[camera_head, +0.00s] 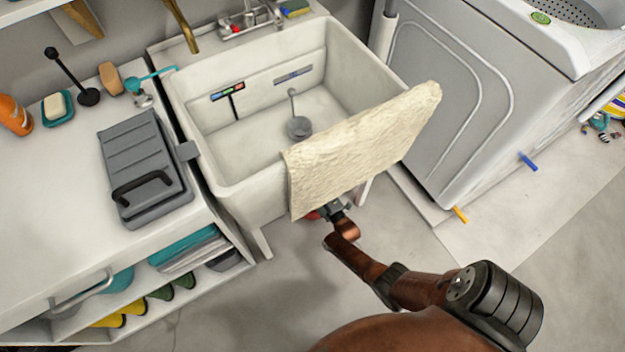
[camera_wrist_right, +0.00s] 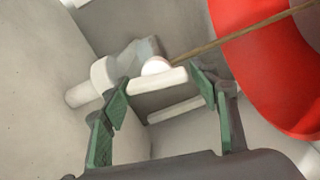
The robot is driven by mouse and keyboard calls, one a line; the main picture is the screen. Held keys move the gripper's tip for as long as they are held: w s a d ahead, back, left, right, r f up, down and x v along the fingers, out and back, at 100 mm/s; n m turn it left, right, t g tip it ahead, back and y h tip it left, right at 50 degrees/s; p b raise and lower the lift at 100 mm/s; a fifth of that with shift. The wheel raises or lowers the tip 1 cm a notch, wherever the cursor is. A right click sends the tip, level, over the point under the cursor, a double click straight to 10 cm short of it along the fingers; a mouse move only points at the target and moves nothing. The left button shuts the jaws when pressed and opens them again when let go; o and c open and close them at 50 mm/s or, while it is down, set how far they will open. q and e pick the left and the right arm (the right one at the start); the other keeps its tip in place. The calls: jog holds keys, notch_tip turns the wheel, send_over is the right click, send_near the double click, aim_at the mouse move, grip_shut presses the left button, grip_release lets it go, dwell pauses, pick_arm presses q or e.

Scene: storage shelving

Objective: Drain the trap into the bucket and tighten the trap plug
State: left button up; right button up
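My right arm reaches under the white utility sink (camera_head: 245,205) in the head view, with its gripper (camera_head: 335,208) partly hidden below the cream towel (camera_head: 365,140). In the right wrist view my right gripper (camera_wrist_right: 162,92) is open, its green-padded fingers spread. A white bar-shaped piece (camera_wrist_right: 158,80) with a rounded white knob (camera_wrist_right: 156,66) shows between the fingertips; it looks like part of the trap and its plug. I cannot tell whether the fingers touch it. The red bucket (camera_wrist_right: 262,75) is at the right of the wrist view. My left gripper is out of view.
A counter (camera_head: 75,215) with a grey folded case (camera_head: 145,165) stands left of the sink, open shelves below it. A white washing machine (camera_head: 455,100) stands right. The floor (camera_head: 300,300) in front is clear. A thin brown rod (camera_wrist_right: 240,38) crosses the wrist view.

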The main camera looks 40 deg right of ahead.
jog(key=shift+o, duration=1.2)
jog(key=shift+r, duration=0.1)
jog(key=shift+d, duration=0.1)
jog(key=v, duration=1.2)
